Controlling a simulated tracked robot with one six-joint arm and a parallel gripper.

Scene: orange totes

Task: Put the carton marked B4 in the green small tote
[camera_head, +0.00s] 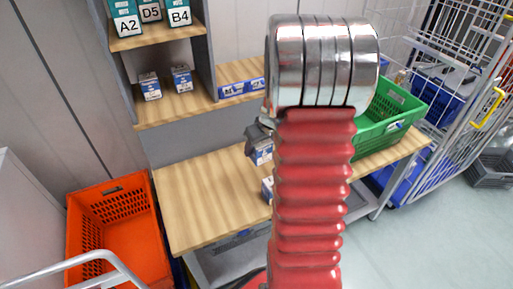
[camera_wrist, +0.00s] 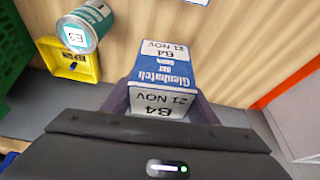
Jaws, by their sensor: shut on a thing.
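The blue and white carton marked B4 (camera_wrist: 164,68) is between the fingers of my gripper (camera_wrist: 161,98), which is shut on it. Its printed side and white ends with "B4 21 NOV" show in the wrist view. In the head view my gripper (camera_head: 258,138) holds the carton (camera_head: 263,155) above the wooden bench, left of my red arm. The green small tote (camera_head: 393,112) stands on the right of the bench, partly hidden behind my arm. A green edge (camera_wrist: 12,45) shows at the left of the wrist view.
The bench (camera_head: 205,200) is clear on its left. Another blue and white item (camera_head: 267,188) is partly hidden by my arm. A teal tin marked E3 (camera_wrist: 85,27) is by a yellow bin (camera_wrist: 68,65). An orange tote (camera_head: 112,240) stands left; a wire cage (camera_head: 455,70) right.

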